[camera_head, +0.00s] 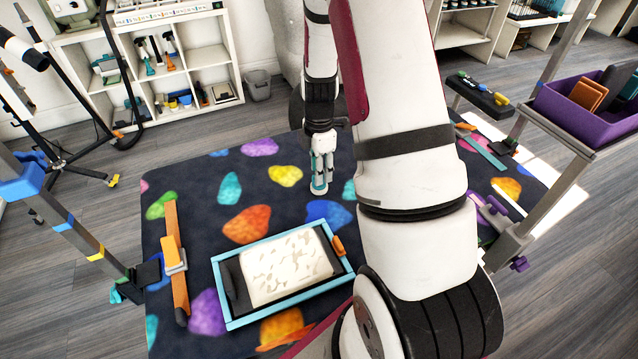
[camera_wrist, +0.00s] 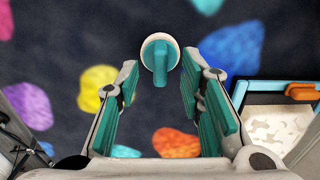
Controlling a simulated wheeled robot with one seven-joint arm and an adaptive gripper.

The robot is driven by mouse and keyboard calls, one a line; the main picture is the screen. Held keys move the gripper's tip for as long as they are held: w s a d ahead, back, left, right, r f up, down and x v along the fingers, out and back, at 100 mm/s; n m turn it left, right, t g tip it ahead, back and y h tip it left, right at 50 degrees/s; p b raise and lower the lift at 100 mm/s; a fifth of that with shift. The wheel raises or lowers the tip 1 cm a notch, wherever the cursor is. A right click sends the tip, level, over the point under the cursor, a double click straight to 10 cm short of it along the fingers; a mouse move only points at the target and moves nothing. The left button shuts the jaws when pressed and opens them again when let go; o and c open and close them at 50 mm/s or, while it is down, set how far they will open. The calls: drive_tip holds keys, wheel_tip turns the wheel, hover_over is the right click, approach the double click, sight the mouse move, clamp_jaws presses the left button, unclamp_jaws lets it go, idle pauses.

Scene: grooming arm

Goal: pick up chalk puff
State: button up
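The chalk puff is a small white disc with a teal grip. In the wrist view the puff (camera_wrist: 160,60) lies on the dark mat, centred ahead of my fingertips. In the head view a pale round edge, likely the puff (camera_head: 319,191), shows at the foot of my gripper (camera_head: 321,165). My gripper points down over it. In the wrist view its two teal-padded fingers are spread wide, one on each side of the teal grip. I see no finger touching the puff. The exact height of the fingertips above the mat is hard to tell.
A teal-framed tray (camera_head: 290,303) with white chalk lies on the patterned mat (camera_head: 190,233). An orange bar (camera_head: 176,260) lies left of it. Metal posts stand at both sides, with a purple bin (camera_head: 590,125) at the right. Bare mat surrounds the puff.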

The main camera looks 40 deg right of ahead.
drive_tip(key=shift+f, duration=1.3)
clamp_jaws()
drive_tip(key=shift+r, duration=0.1)
wheel_tip(320, 180, up, 10)
drive_tip(key=shift+f, duration=0.1)
drive_tip(key=c, duration=0.7)
unclamp_jaws()
clamp_jaws()
